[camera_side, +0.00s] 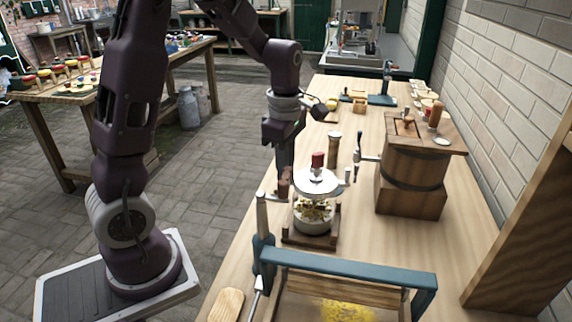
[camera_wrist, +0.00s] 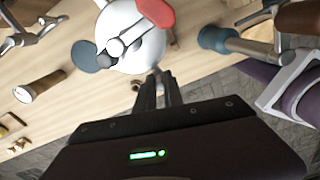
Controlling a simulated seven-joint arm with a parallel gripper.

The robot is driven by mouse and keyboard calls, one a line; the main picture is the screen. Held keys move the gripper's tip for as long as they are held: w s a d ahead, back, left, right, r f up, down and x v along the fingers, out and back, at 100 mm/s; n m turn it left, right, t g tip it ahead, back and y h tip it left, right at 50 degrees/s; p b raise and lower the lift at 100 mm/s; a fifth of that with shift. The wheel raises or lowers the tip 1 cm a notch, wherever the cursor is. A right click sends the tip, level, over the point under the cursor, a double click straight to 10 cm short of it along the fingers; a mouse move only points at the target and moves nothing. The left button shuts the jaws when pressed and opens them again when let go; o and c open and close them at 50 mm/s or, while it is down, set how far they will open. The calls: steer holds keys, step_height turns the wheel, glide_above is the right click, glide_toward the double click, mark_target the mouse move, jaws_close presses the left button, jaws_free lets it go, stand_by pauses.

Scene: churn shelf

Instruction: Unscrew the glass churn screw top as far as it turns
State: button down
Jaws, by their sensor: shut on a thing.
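The glass churn (camera_side: 313,216) stands on a wooden base, with yellow and white bits visible through its glass. Its white screw top (camera_side: 316,184) sits level on the jar, with a red part standing on it; the top also shows in the wrist view (camera_wrist: 133,40). My gripper (camera_side: 285,176) points down at the left edge of the top. It is shut on a small brown knob (camera_side: 284,188) beside the top's edge. In the wrist view the fingers (camera_wrist: 157,78) are close together at the rim, and their exact contact is partly hidden.
A wooden barrel churn (camera_side: 410,180) with a side crank stands to the right. A wooden cylinder (camera_side: 333,150) stands behind the glass churn. A blue-framed device (camera_side: 350,266) is close in front. Bare bench (camera_side: 460,255) lies at the right front.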

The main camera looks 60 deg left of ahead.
steer(key=shift+s+d+n, duration=0.2)
steer(key=shift+d+n, duration=0.4)
steer(key=shift+n, duration=0.45)
steer(key=shift+s+d+n, duration=0.2)
steer(key=shift+d+n, duration=0.4)
steer(key=shift+n, duration=0.5)
steer(key=shift+s+d+n, duration=0.2)
steer(key=shift+d+n, duration=0.4)
steer(key=shift+n, duration=0.45)
steer(key=shift+d+n, duration=0.15)
steer(key=shift+n, duration=0.15)
steer(key=c, duration=1.5)
jaws_free()
steer(key=shift+o, duration=0.2)
